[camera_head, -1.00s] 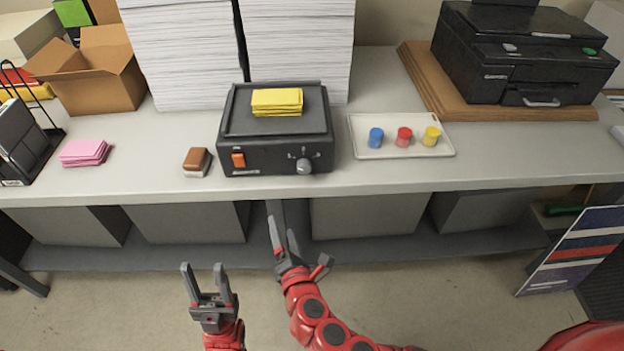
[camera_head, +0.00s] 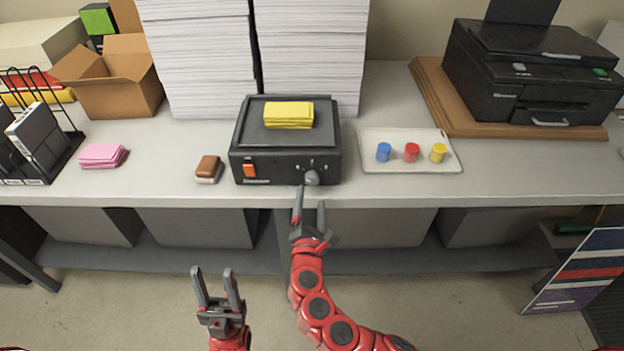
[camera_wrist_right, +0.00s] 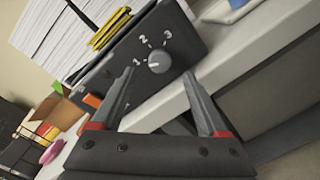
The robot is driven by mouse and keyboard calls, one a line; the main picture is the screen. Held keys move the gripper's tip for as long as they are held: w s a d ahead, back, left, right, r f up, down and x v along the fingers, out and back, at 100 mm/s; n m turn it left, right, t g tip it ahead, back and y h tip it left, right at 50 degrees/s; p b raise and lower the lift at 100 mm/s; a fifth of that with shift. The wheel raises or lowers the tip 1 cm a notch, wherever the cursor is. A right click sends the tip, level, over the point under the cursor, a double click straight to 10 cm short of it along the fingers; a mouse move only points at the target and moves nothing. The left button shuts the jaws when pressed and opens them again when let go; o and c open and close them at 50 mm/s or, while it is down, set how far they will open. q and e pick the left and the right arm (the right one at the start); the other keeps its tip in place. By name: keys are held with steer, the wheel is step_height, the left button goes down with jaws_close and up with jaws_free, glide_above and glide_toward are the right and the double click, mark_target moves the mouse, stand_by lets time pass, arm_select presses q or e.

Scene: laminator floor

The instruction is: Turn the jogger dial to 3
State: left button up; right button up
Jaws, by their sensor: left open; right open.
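The jogger (camera_head: 286,140) is a black box on the table with a stack of yellow sheets (camera_head: 288,115) on its top. Its grey dial (camera_head: 312,177) is on the front face at the right. In the right wrist view the dial (camera_wrist_right: 159,61) sits below printed marks 1, 2 and 3; I cannot tell exactly where it points. My right gripper (camera_head: 309,204) is open and empty, just in front of and below the dial, and its fingers (camera_wrist_right: 160,92) stand on either side of the dial's line of view. My left gripper (camera_head: 216,284) is open and empty, low in front of the table.
An orange switch (camera_head: 249,171) is on the jogger's front left. A brown-and-white block (camera_head: 209,169) lies left of it. A tray (camera_head: 375,165) with blue, red and yellow pots stands to the right. The table's front edge (camera_head: 400,192) runs just below the dial.

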mark_target(312, 182)
steer(key=w, duration=0.5)
steer(key=shift+w+d+r+p, duration=0.1)
steer(key=shift+w+p, duration=0.05)
steer(key=shift+p, duration=0.25)
steer(key=shift+w, duration=0.5)
steer(key=shift+f, duration=0.2)
jaws_close()
